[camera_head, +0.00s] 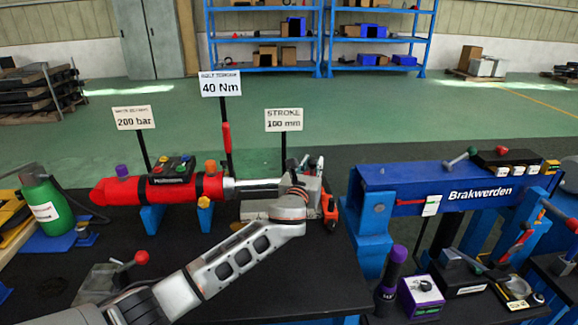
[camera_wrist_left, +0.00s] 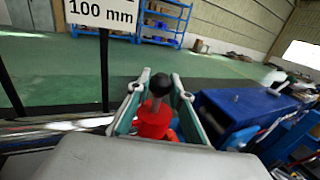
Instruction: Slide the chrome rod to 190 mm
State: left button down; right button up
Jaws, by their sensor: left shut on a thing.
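The chrome rod (camera_head: 255,187) extends to the right from the red cylinder (camera_head: 140,190) on the dark bench. It also shows at the left of the left wrist view (camera_wrist_left: 70,126). My left gripper (camera_head: 308,168) is at the rod's right end, and my arm and hand hide part of that end. In the left wrist view its fingers (camera_wrist_left: 158,90) are closed around a red end piece (camera_wrist_left: 153,120) with a grey stem and black knob (camera_wrist_left: 160,83). The stroke sign (camera_head: 284,120) behind reads 100 mm. My right gripper is not in view.
A blue Brakwerden beam (camera_head: 450,188) stands to the right of the gripper. A torque sign (camera_head: 221,83) and a pressure sign (camera_head: 134,118) stand behind the cylinder. A green bottle (camera_head: 46,210) is at the left. A red-knobbed lever (camera_head: 141,257) stands near my arm.

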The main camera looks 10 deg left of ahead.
pick_arm(q)
jog(key=d, duration=0.2)
jog(key=shift+w+d, duration=0.25)
jog(key=shift+d, duration=0.05)
jog(key=shift+w+d, duration=0.1)
jog(key=shift+d, duration=0.2)
jog(key=c, duration=1.8)
grip_release()
jog(key=shift+a, duration=0.1)
jog(key=shift+a, duration=0.1)
jog(key=s, duration=0.8)
jog(key=s+a, duration=0.1)
jog(key=s, duration=0.3)
jog(key=shift+a, duration=0.1)
jog(key=shift+r, duration=0.1)
